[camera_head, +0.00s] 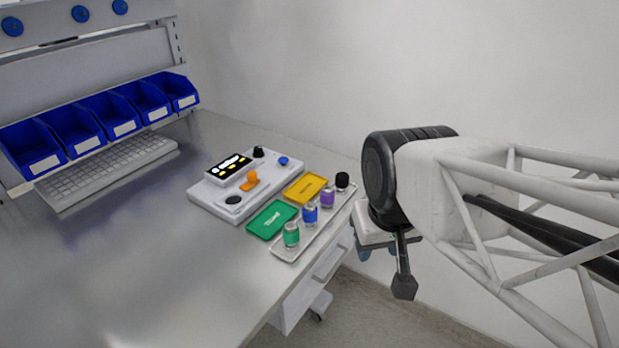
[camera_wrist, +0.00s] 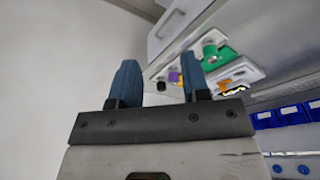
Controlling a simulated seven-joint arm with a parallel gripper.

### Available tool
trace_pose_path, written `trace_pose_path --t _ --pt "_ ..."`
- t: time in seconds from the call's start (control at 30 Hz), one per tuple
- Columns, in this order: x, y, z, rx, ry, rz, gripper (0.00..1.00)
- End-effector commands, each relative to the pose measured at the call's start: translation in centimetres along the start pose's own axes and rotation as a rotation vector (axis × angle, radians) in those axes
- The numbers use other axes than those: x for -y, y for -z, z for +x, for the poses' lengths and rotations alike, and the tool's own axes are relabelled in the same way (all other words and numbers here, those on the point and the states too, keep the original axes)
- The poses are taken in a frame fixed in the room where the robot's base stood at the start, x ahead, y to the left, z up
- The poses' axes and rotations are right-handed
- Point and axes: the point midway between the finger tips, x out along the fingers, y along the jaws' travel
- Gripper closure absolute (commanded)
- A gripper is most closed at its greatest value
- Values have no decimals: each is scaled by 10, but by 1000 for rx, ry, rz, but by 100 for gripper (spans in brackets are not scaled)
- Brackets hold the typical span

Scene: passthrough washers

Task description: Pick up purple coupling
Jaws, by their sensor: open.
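The purple coupling (camera_head: 327,197) is a small cylinder with a purple band. It stands upright in the clear tray (camera_head: 284,252) near the table's right edge, between a blue coupling (camera_head: 310,213) and a black-topped one (camera_head: 342,181). A green coupling (camera_head: 291,235) stands at the near end. My gripper is open and empty off the table's right side, and its blue-grey fingers (camera_wrist: 160,84) show in the wrist view. The purple coupling (camera_wrist: 174,77) also shows there, small, between the fingers and beyond them. In the head view the fingers are partly hidden.
A green tray (camera_head: 272,220) and a yellow tray (camera_head: 305,187) lie beside the couplings. A white device (camera_head: 208,199) with a screen and orange knob stands behind. A keyboard (camera_head: 105,172) and blue bins (camera_head: 123,112) are farther left. The table's left front is clear.

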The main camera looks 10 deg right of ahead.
Motion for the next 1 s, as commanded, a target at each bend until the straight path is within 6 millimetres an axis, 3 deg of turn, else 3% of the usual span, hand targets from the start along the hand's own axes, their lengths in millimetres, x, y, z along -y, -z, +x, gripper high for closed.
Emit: trace_pose_path --t 0.4,0.6,1.0 --pt "0 0 0 0 0 0 57" --pt "0 0 0 0 0 0 27" --pt "0 4 0 3 0 -13 26"
